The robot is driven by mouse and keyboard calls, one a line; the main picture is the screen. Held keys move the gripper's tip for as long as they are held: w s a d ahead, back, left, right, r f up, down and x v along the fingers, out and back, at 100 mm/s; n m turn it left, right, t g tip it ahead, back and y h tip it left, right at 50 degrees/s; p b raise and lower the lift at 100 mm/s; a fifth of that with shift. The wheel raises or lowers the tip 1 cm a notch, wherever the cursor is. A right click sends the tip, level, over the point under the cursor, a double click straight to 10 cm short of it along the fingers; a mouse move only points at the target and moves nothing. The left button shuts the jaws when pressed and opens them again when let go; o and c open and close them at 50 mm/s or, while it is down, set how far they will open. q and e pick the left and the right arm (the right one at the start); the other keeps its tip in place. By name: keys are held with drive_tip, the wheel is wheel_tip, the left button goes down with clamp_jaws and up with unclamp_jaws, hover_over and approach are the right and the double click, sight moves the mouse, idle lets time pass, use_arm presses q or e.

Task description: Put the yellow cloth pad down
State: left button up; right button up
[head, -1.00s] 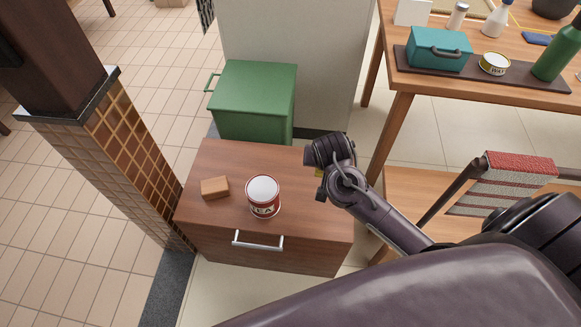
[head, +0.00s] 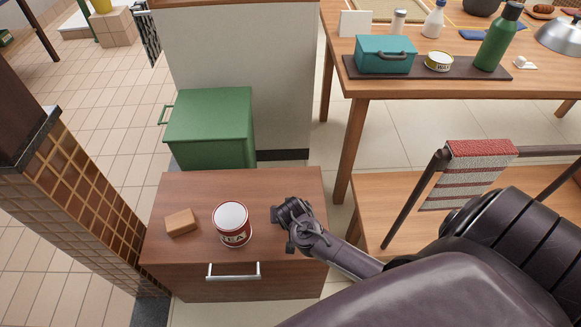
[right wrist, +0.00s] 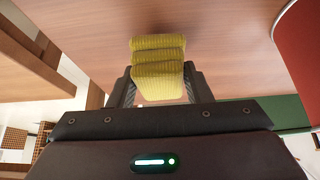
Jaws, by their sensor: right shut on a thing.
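My right gripper (head: 280,230) is over the right part of the wooden drawer cabinet's top (head: 265,185). In the right wrist view its fingers (right wrist: 159,85) are shut on the folded, ribbed yellow cloth pad (right wrist: 158,66). The pad is close to the wooden top, with a dark shadow at its far end; I cannot tell whether it touches. In the head view the pad is hidden by the gripper. My left gripper is not in view.
A red and white tea tin (head: 233,224) stands left of the gripper and also edges into the right wrist view (right wrist: 302,55). A brown block (head: 181,222) lies further left. A green bin (head: 212,130) stands behind. A bench (head: 400,215) is at the right.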

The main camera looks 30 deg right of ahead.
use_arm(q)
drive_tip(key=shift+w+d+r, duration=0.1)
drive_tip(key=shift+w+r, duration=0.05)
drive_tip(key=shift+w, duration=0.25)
use_arm(e)
drive_tip(key=shift+f, duration=0.85)
drive_tip(key=shift+f, duration=0.15)
drive_tip(key=o, duration=1)
drive_tip(key=shift+c, duration=0.2)
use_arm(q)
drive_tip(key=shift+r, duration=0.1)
use_arm(e)
drive_tip(key=shift+r, duration=0.35)
use_arm(q)
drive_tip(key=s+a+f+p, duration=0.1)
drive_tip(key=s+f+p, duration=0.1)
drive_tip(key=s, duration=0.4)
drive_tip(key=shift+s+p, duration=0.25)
drive_tip(key=shift+p, duration=0.35)
use_arm(e)
drive_tip(key=v, duration=1.1)
drive_tip(key=shift+s+r, duration=0.15)
drive_tip(key=shift+r, duration=0.15)
